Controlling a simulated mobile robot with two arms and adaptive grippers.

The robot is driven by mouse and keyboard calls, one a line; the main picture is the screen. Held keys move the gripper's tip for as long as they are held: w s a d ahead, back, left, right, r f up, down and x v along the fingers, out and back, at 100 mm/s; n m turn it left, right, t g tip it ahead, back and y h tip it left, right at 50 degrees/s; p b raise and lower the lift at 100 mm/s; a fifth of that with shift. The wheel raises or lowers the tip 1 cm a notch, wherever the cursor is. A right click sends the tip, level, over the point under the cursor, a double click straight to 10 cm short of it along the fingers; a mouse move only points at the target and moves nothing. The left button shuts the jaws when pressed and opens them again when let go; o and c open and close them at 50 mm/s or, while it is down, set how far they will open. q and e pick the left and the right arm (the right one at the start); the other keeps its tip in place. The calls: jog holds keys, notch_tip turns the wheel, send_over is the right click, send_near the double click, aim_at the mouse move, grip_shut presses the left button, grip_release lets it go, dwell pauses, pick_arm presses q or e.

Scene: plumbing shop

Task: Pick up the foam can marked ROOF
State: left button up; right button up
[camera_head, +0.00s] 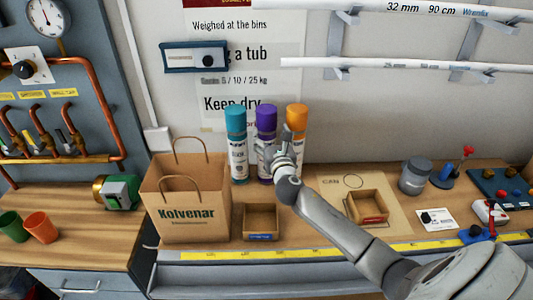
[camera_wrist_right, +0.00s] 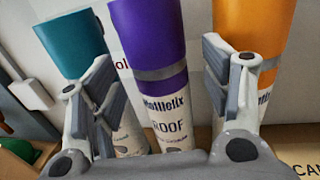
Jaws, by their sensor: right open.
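The purple foam can (camera_head: 265,120) stands upright in the middle of three cans on the bench against the wall. In the right wrist view its white label reads ROOF (camera_wrist_right: 172,127). The teal can (camera_head: 236,122) stands to its left and the orange can (camera_head: 297,116) to its right; their label words are not readable. My right gripper (camera_head: 284,152) is open in front of the purple can. In the right wrist view the purple can shows between the two spread fingers (camera_wrist_right: 160,75), and I cannot tell how deep between them it is. My left gripper is not in view.
A Kolvenar paper bag (camera_head: 186,200) stands left of the cans. A small open box (camera_head: 261,222) is in front of them, and another box (camera_head: 367,206) lies on a cardboard sheet (camera_head: 335,190) to the right. White pipes run along the wall above.

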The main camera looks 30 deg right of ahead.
aim_at(269, 132)
jog(key=x, duration=0.3)
jog(key=shift+w+f+p, duration=0.1)
jog(key=shift+f+p, duration=0.05)
jog(key=shift+p, duration=0.25)
jog(key=shift+x, duration=1.35)
jog(key=shift+a+f, duration=0.15)
jog(key=c, duration=1)
grip_shut()
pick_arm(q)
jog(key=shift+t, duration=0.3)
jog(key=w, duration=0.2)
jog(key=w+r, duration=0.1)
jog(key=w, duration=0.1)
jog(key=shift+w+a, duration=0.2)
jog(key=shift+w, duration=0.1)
